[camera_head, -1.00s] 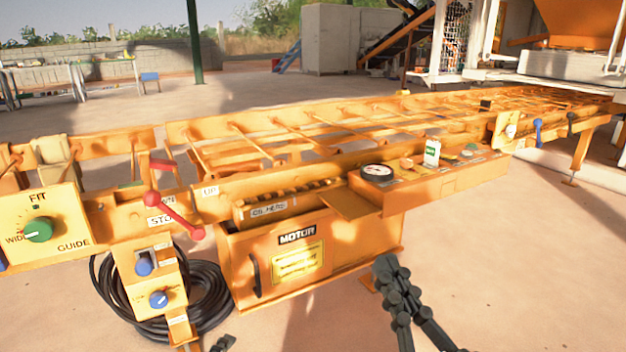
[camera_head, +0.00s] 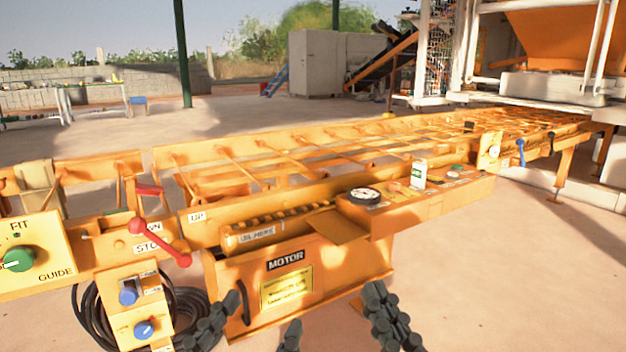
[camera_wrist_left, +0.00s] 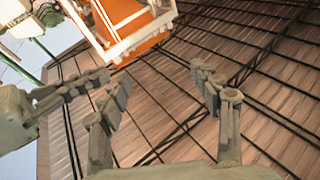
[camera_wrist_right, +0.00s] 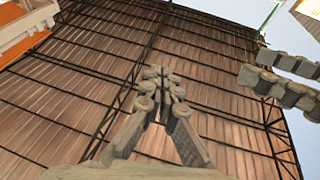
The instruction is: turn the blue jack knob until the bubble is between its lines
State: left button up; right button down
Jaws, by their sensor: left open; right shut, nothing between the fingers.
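A blue knob (camera_head: 128,292) sits on the small orange control box at the lower left of the head view. A second blue knob (camera_head: 145,329) sits below it on the same box. A blue-handled part (camera_head: 521,150) stands at the far right of the orange frame. I cannot tell which is the jack knob, and no bubble or lines can be made out. My left gripper (camera_head: 262,312) is open and empty at the bottom, right of the box; it shows in the left wrist view (camera_wrist_left: 160,82). My right gripper (camera_head: 377,292) is shut and empty, also in the right wrist view (camera_wrist_right: 160,78).
The long orange frame (camera_head: 270,170) crosses the view. A red-handled lever (camera_head: 160,242) and a green knob (camera_head: 18,259) are at left. A shelf holds a round gauge (camera_head: 364,196) and a white bottle (camera_head: 419,173). A black hose (camera_head: 188,305) is coiled behind the box.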

pick_arm(q)
jog(key=w+a+f+n+g+y+p, duration=0.2)
jog(key=a+f+g+y+p, duration=0.15)
jog(key=f, duration=0.55)
jog(key=w+a+f+n+g+y+p, duration=0.2)
jog(key=a+f+g+y+p, duration=0.15)
jog(key=f, duration=0.65)
pick_arm(e)
jog(key=w+d+f+g+h, duration=0.1)
jog(key=d+f+g+h, duration=0.25)
jog(key=f, duration=0.65)
jog(key=w+d+f+g+h, duration=0.25)
jog(key=f+g, duration=0.25)
jog(key=f, duration=0.6)
pick_arm(q)
jog(key=s+a+f+n+g+y+p, duration=0.1)
jog(key=s+a+f+g+y+p, duration=0.3)
jog(key=s+a+f+g, duration=0.5)
jog(key=s+a+f, duration=0.4)
jog(key=f, duration=0.1)
jog(key=shift+a, duration=0.25)
pick_arm(e)
jog(key=s+d+f+m+g+h, duration=0.1)
jog(key=s+d+f+g+h, duration=0.2)
jog(key=s+d+f+g, duration=0.6)
jog(key=s+d+f, duration=0.4)
jog(key=f, duration=0.1)
jog(key=shift+s+d+m, duration=0.15)
jog(key=shift+s+m, duration=0.15)
jog(key=shift+m, duration=0.1)
